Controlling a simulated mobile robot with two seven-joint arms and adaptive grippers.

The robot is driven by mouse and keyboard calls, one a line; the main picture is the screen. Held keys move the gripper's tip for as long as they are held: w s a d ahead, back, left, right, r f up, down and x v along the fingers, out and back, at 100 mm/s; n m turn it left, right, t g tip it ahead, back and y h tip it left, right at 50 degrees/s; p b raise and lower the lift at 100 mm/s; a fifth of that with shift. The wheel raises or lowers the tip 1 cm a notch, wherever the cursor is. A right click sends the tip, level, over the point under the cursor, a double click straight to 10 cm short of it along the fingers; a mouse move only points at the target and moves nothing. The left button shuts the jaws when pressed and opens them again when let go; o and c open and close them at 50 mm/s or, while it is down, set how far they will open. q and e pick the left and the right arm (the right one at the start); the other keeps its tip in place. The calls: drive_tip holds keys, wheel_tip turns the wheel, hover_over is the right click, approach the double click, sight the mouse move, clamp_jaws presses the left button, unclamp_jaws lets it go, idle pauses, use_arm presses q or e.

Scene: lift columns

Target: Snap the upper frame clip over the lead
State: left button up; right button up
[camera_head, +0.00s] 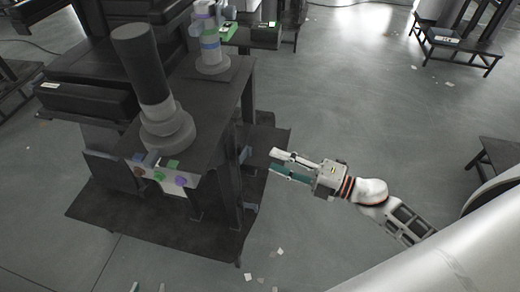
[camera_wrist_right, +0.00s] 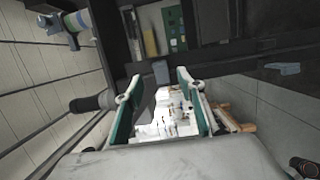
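My right gripper (camera_head: 273,161) is open and empty beside the dark stand, its fingers pointing left at the stand's side. In the right wrist view the two green-lined fingers (camera_wrist_right: 158,76) stand well apart. A small blue-grey part (camera_head: 245,154) is on the stand's side, just left of the fingertips. In the wrist view a grey-blue block (camera_wrist_right: 160,71) shows between and beyond the fingers, and another blue-grey part (camera_wrist_right: 283,68) is at the right. I cannot tell which is the upper frame clip; the lead is not clear. Two fingertips of my left gripper (camera_head: 148,288) show apart at the bottom edge.
The dark stand (camera_head: 205,105) carries a black and grey column (camera_head: 150,85) and a panel with coloured knobs (camera_head: 160,175). A green panel (camera_wrist_right: 175,28) is inside the frame in the wrist view. Open floor (camera_head: 350,110) lies right of the stand, with scattered paper scraps.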

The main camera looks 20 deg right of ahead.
sight(245, 156)
drive_tip(key=x, duration=0.7)
drive_tip(key=shift+a, duration=0.25)
drive_tip(key=shift+w, duration=0.15)
drive_tip(key=c, duration=1.1)
